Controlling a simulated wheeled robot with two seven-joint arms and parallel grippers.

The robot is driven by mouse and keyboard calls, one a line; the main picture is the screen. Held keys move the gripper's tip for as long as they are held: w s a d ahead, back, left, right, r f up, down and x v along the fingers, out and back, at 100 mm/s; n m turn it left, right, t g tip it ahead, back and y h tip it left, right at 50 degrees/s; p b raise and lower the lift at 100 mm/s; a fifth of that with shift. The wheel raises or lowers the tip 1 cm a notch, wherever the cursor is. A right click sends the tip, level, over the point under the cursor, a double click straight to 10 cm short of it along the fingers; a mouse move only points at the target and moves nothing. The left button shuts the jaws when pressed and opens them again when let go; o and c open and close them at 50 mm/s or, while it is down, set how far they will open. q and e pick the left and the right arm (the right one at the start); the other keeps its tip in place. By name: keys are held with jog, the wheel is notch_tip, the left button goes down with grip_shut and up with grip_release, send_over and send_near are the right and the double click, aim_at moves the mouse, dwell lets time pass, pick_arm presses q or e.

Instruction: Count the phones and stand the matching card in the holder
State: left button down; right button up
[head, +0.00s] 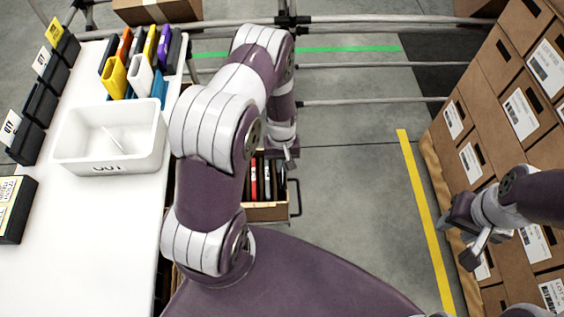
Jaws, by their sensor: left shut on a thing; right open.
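Several slim coloured upright items, possibly phones (164,46), stand in a row at the back of the white table. Dark holders (38,104) along the table's left edge carry small upright cards, one yellow (54,32) and others white (41,62). My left gripper (285,160) is low over a brown carton (266,212) holding several upright dark, red and white items (265,178). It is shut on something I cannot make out. My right gripper (466,233) is open and empty at the right, near the stacked cartons.
A white tray (67,158) marked OUT sits on the table (90,250) with a thin pale piece inside. Yellow, white and blue containers (139,76) stand behind it. Tilted labelled cartons (490,125) fill the right. Floor (350,180) between is clear.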

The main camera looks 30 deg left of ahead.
dwell(0.4)
pick_arm(q)
jog(key=c, duration=1.2)
grip_release()
notch_tip(320, 180, up, 12)
jog(key=w+p, duration=0.1)
jog(key=p, duration=0.1)
jog(key=shift+w+a+r, duration=0.15)
jog(key=shift+a+r, duration=0.1)
jog(key=shift+a, duration=0.15)
notch_tip(320, 180, up, 7)
jog(key=p, duration=0.6)
jog(key=shift+p, duration=0.4)
